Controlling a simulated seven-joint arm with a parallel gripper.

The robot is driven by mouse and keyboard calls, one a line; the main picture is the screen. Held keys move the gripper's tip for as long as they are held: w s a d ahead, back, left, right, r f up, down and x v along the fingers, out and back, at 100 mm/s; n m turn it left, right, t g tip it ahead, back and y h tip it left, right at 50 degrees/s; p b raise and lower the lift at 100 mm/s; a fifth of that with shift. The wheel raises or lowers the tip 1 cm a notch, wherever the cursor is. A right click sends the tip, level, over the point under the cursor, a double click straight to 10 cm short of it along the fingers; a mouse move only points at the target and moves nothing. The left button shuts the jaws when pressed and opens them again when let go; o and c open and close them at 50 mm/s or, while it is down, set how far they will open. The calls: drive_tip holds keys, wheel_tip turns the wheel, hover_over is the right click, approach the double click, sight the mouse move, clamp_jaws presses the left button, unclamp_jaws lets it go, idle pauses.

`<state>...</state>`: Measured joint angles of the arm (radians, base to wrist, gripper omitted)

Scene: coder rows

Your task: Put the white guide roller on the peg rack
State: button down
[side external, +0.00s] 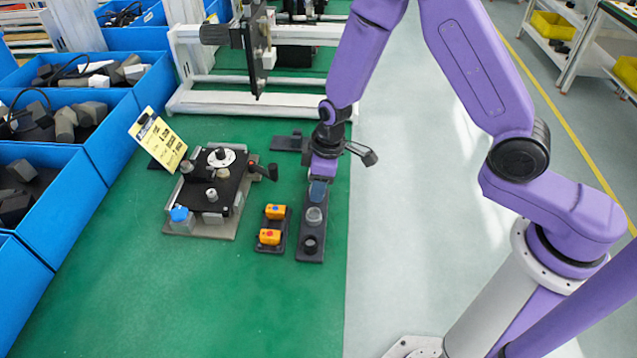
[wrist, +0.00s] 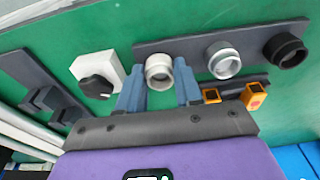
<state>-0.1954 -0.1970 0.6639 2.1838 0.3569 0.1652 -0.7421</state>
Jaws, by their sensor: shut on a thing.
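The white guide roller (wrist: 158,72) is a short pale ring between my blue fingers in the wrist view. My gripper (wrist: 160,66) is shut on it; my gripper also shows pointing down in the side view (side external: 318,192). The peg rack (side external: 310,255) is a long dark bar, also in the wrist view (wrist: 197,44). The held roller is at the rack's end nearest my gripper; I cannot tell whether it sits on a peg or just above. A silver-grey roller (wrist: 223,60) is in the rack's middle and a black one (wrist: 285,50) at its other end.
A small dark tray with two orange blocks (side external: 270,237) stands left of the rack. A fixture with a black plate (side external: 228,192) is further left, with a yellow card (side external: 158,140). Blue bins (side external: 105,150) line the left. The green bench front is clear.

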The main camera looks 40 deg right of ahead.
drive_tip(key=shift+f, duration=0.15)
drive_tip(key=c, duration=0.7)
unclamp_jaws()
drive_tip(key=r, duration=0.5)
drive_tip(key=s+d+r, duration=0.1)
drive_tip(key=r, duration=0.5)
drive_tip(key=s+d+r, duration=0.1)
drive_tip(key=r, duration=0.5)
drive_tip(key=shift+r, duration=0.1)
drive_tip(key=shift+a, duration=0.1)
drive_tip(key=s+d+n, duration=0.1)
drive_tip(key=s+d, duration=0.2)
drive_tip(key=s, duration=0.5)
drive_tip(key=s+d+r+n, duration=0.1)
drive_tip(key=s+d, duration=0.2)
drive_tip(key=s, duration=0.5)
drive_tip(key=s+d+n+g, duration=0.1)
drive_tip(key=s+d, duration=0.2)
drive_tip(key=s, duration=0.6)
drive_tip(key=shift+d+r+n+h, duration=0.1)
drive_tip(key=shift+r+n+h, duration=0.2)
drive_tip(key=shift+h, duration=0.1)
